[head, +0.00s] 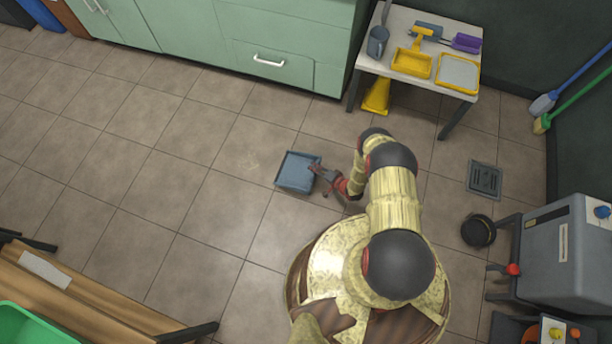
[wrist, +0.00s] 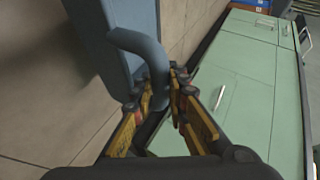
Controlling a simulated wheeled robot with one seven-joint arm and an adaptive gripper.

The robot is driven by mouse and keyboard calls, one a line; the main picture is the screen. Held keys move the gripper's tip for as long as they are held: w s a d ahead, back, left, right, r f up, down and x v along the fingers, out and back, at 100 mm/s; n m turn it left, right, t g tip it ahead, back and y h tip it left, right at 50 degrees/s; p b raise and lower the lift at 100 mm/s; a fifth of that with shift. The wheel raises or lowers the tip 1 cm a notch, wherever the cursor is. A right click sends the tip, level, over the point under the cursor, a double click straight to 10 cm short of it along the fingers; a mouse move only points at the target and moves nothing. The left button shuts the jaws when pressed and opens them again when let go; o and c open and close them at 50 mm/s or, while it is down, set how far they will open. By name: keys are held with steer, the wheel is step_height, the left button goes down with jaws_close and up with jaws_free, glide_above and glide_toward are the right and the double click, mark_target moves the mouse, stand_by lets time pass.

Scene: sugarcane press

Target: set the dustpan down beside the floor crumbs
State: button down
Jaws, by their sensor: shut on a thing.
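The blue-grey dustpan (head: 297,172) is in the middle of the head view, its pan to the left of my gripper (head: 318,175). My gripper is shut on the dustpan's curved handle. In the wrist view the handle (wrist: 147,52) passes down between the fingers of my gripper (wrist: 160,100), and the pan (wrist: 112,35) is behind it at upper left. I cannot tell whether the pan touches the floor. Faint pale specks, likely the floor crumbs (head: 252,160), lie on the tiles a short way left of the dustpan.
Green cabinets (head: 285,50) line the back. A small white table (head: 395,20) holds yellow, purple and grey tools, with a yellow object (head: 376,96) beneath. A grey machine (head: 565,255) and black pot (head: 478,230) stand at right. A wooden bench (head: 90,300) is lower left. Tiles left of the dustpan are clear.

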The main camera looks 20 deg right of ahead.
steer(key=b, duration=0.2)
glide_above(307, 177)
steer(key=f, duration=0.4)
steer(key=shift+d+f, duration=0.25)
steer(key=shift+f, duration=0.1)
steer(key=f, duration=0.1)
steer(key=f+b, duration=0.1)
steer(key=f, duration=0.2)
steer(key=shift+w+a+b, duration=0.2)
steer(key=shift+a+b, duration=0.1)
steer(key=shift+r, duration=0.15)
steer(key=c, duration=1.7)
jaws_free()
steer(key=shift+c, duration=0.2)
